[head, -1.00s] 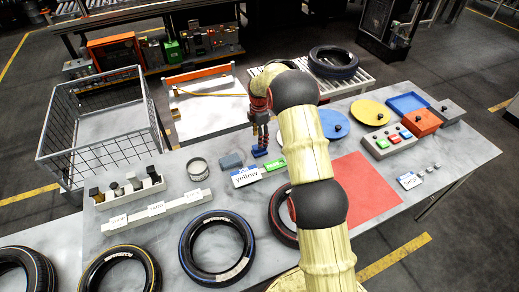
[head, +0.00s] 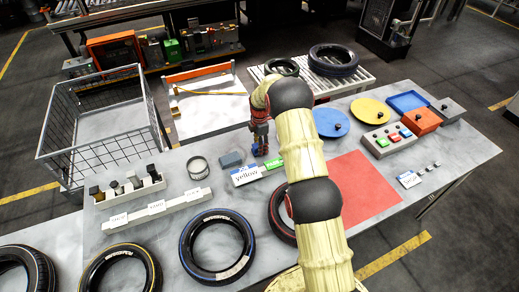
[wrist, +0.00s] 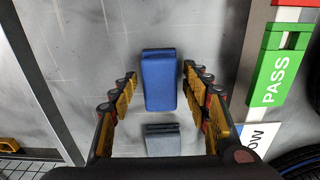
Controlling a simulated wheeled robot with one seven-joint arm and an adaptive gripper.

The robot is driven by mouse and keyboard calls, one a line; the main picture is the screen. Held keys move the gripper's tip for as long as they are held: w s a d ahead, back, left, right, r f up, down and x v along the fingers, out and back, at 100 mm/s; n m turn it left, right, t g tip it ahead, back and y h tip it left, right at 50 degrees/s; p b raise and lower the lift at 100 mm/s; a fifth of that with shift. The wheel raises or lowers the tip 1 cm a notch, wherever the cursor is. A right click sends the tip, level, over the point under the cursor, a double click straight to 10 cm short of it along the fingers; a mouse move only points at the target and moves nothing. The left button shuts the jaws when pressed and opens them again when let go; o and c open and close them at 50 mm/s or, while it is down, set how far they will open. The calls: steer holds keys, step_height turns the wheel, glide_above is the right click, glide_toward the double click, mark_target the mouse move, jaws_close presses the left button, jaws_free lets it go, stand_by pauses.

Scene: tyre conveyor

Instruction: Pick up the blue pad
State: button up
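The blue pad (wrist: 160,85) lies on the marble table, upright in the wrist view between my gripper's fingers. My gripper (wrist: 159,76) is open, one finger on each side of the pad, with a visible gap on both sides. In the head view my gripper (head: 260,150) points down at the pad's place, and its fingers hide most of the pad. How far the fingertips are above the table is hard to tell.
A grey pad (wrist: 163,140) lies close to the blue one, also seen in the head view (head: 231,160). A round tin (head: 198,168) stands left; a tyre (head: 282,212) lies in front.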

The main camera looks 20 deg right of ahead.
steer(key=c, duration=1)
steer(key=shift+r, duration=0.15)
steer(key=shift+r, duration=0.55)
steer(key=s+a+r, duration=0.3)
steer(key=r, duration=0.1)
steer(key=s+a+r, duration=0.6)
steer(key=s+r, duration=0.1)
steer(key=shift+a+r, duration=0.35)
steer(key=shift+a, duration=0.05)
